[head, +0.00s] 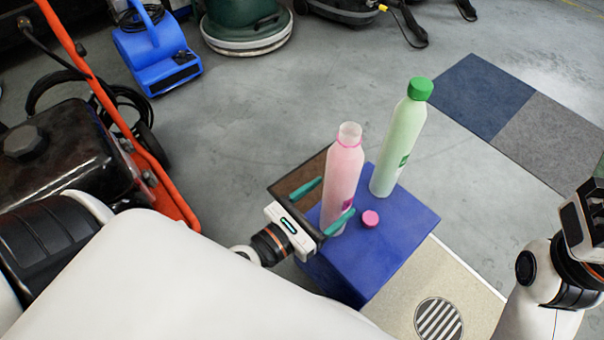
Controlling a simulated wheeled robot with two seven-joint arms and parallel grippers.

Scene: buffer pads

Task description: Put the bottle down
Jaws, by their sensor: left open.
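A pink bottle (342,172) without a cap stands upright, its base apparently on a blue block (385,255). My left gripper (324,205) is open, with one teal finger on each side of the pink bottle's lower part. I cannot tell whether either finger touches it. A pale green bottle (399,140) with a green cap stands upright on the block behind and to the right. A small pink cap (370,218) lies on the block between the bottles, nearer the front. My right gripper (582,222) is at the right edge, away from the block; its fingers are not clear.
A beige board with a round striped grille (438,320) lies in front of the block. Blue and grey carpet tiles (475,92) lie at the right. Machines, including a blue blower (160,60) and a green floor machine (245,25), stand behind. The middle floor is clear.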

